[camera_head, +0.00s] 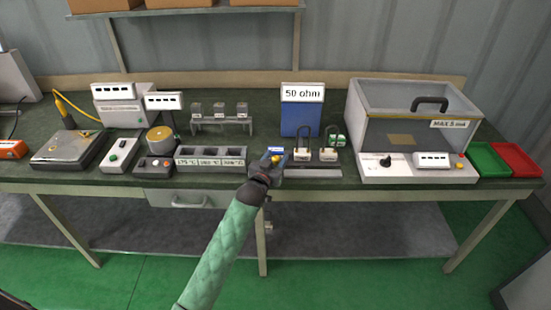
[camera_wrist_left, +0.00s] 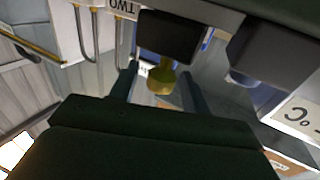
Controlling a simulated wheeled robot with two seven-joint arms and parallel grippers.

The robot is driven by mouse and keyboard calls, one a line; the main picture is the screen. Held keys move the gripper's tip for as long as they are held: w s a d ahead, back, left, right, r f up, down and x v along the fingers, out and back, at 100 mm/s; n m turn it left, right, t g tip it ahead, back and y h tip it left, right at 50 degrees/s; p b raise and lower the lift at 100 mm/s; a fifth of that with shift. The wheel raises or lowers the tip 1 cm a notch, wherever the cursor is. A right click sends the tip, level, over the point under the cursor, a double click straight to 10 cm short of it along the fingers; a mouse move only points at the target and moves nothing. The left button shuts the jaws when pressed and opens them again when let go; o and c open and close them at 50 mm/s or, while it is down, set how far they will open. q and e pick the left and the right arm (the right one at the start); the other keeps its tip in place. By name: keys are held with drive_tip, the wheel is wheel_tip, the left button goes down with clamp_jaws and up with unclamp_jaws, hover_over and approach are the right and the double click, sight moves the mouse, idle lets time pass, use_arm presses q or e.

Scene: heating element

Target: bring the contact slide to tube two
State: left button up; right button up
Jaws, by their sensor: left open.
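The contact slide shows in the left wrist view as a dark block (camera_wrist_left: 170,38) with a yellow knob (camera_wrist_left: 160,82). My left gripper (camera_wrist_left: 158,88) is open, with one finger on each side of the knob; I cannot tell whether they touch it. In the head view my left gripper (camera_head: 267,164) is at the left end of a grey rail (camera_head: 313,173) and hides part of the slide. Two dark looped tubes on white bases, a left one (camera_head: 303,143) and a right one (camera_head: 328,143), stand behind the rail. A "TWO" label (camera_wrist_left: 125,4) shows upside down in the wrist view.
A blue "50 ohm" box (camera_head: 301,118) stands behind the tubes. A clear-walled tank (camera_head: 408,112) with a control panel is to the right, then green (camera_head: 489,159) and red (camera_head: 516,160) trays. A grey block with temperature labels (camera_head: 210,161) lies left of my gripper.

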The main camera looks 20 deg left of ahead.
use_arm(q)
clamp_jaws()
drive_tip(key=w+d, duration=0.1)
drive_tip(key=d, duration=0.4)
drive_tip(key=w+d, duration=0.1)
drive_tip(key=d, duration=0.2)
drive_tip(key=shift+w+d, duration=0.45)
drive_tip(key=shift+d, duration=0.35)
use_arm(e)
drive_tip(key=shift+w+r, duration=0.1)
drive_tip(key=shift+r, duration=0.4)
use_arm(q)
unclamp_jaws()
use_arm(e)
drive_tip(key=shift+f, duration=0.15)
